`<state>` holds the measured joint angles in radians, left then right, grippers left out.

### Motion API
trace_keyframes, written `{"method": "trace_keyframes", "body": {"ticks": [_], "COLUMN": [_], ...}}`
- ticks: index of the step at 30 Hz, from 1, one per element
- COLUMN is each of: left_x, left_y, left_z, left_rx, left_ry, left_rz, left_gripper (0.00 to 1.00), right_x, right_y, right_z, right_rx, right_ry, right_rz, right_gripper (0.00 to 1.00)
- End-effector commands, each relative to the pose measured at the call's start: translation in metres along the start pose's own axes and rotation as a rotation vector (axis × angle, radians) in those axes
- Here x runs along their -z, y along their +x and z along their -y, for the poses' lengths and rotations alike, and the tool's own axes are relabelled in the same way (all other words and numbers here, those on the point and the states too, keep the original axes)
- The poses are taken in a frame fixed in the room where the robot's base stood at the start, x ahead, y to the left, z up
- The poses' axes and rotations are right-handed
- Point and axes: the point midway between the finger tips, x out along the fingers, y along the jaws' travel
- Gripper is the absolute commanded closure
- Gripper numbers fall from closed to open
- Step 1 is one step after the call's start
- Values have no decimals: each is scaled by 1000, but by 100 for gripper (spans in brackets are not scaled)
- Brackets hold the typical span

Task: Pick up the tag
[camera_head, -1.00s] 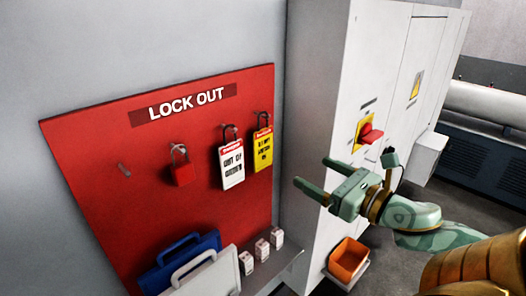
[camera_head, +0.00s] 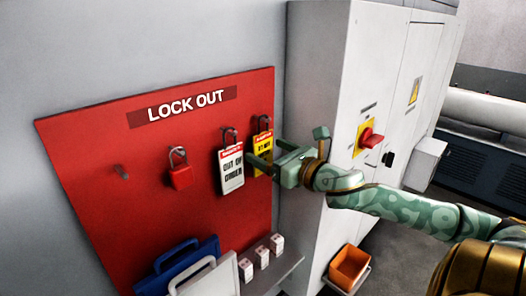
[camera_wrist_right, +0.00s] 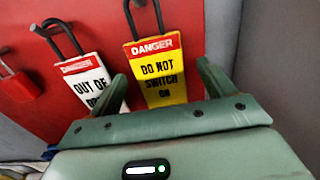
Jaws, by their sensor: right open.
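A yellow tag (camera_head: 264,141) with a red DANGER band hangs by a dark loop on the red lock out board, partly hidden behind my right gripper in the head view. In the right wrist view the yellow tag (camera_wrist_right: 160,72) reads DO NOT SWITCH ON. A white tag (camera_head: 231,170) reading OUT OF ORDER hangs to its left. My right gripper (camera_head: 262,158) is open in front of the yellow tag. In the wrist view its fingertips (camera_wrist_right: 161,75) stand on either side of the yellow tag, with the left finger near the white tag (camera_wrist_right: 92,85). My left gripper is not in view.
A red padlock (camera_head: 180,176) hangs left of the tags on the red board (camera_head: 95,150). Below are a blue case, a white case and several small white boxes on a shelf. A white cabinet (camera_head: 320,100) with a red switch (camera_head: 370,138) stands close on the right.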

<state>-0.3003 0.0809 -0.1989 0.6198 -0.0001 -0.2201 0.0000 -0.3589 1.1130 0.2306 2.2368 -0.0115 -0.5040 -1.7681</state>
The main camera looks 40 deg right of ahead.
Motion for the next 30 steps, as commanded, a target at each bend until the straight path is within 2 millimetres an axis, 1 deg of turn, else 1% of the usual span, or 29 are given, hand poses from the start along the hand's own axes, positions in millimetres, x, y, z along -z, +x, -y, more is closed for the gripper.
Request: {"method": "trace_keyframes", "body": {"ticks": [1, 5, 12, 13, 14, 15, 17, 18, 26, 30], "left_x": [0, 1, 1, 1, 1, 1, 1, 1, 1, 1], "left_y": [-1, -1, -1, -1, -1, -1, -1, -1, -1, -1], "left_z": [0, -1, -1, -1, -1, -1, -1, -1, -1, -1], "left_rx": [0, -1, -1, -1, -1, -1, -1, -1, -2, -2], "left_ry": [0, 0, 0, 0, 1, 1, 1, 1, 1, 1], "left_rz": [-1, -1, -2, -2, -2, -2, -2, -2, -2, -2], "left_gripper": [66, 66, 66, 66, 66, 66, 66, 66, 66, 66], "right_x": [-2, -1, 0, 0, 0, 0, 0, 0, 0, -5], "right_y": [4, 11, 12, 12, 12, 12, 12, 12, 11, 12], "right_z": [0, 0, 0, 0, 0, 0, 0, 0, 0, 0], "right_rx": [1, 0, -1, -1, -1, -1, -1, -1, -1, -2], "right_ry": [-1, -1, -1, -1, -1, -1, -1, -1, -1, -4], "right_rz": [4, 1, 0, 0, 0, 0, 0, 0, 0, 0], "right_gripper": [18, 18, 18, 24, 32, 43, 60, 67, 67, 67]}}
